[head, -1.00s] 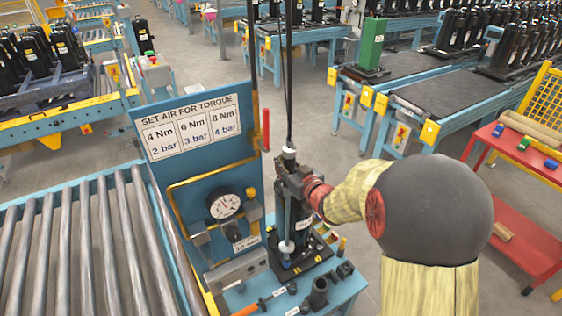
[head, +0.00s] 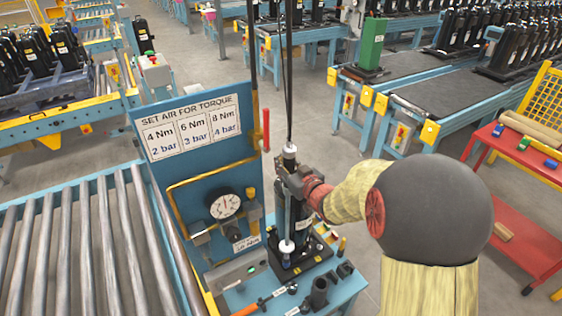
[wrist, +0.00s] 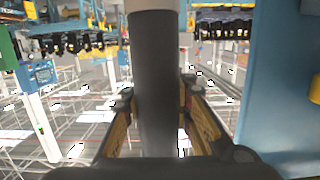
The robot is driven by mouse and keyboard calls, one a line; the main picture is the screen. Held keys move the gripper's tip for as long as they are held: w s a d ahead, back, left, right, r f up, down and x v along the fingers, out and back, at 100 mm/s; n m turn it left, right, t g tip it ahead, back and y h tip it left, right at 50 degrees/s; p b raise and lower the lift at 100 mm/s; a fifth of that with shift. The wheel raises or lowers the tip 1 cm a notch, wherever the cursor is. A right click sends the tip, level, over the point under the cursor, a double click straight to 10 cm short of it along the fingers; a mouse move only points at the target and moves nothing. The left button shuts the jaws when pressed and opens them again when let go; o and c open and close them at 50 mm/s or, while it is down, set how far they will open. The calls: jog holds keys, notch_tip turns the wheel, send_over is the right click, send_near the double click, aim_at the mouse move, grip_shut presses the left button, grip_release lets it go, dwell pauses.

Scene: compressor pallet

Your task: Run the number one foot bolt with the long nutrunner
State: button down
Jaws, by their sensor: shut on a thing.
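The long nutrunner (head: 290,165) hangs upright from dark cables, with a pale top and a pale collar low down. My gripper (head: 284,178) is shut on its upper body. In the wrist view the nutrunner (wrist: 155,85) is a dark grey cylinder between the two fingers of my gripper (wrist: 155,115). The black compressor (head: 305,222) stands upright on a dark base plate (head: 312,262), right behind and beside the tool. The nutrunner's low end is over the plate's left part. The foot bolt under it is hidden, so I cannot tell whether the tip touches it.
A blue board (head: 195,140) lists air settings for torque. Below it are a pressure gauge (head: 225,206) and a yellow pipe. A red lever (head: 265,130) stands near the cables. An orange-handled tool (head: 262,301) and black sockets (head: 319,292) lie in front. A roller conveyor (head: 85,250) is left.

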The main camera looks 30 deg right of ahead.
notch_tip(320, 180, up, 5)
jog(key=p, duration=0.3)
jog(key=shift+r, duration=0.15)
dwell(0.4)
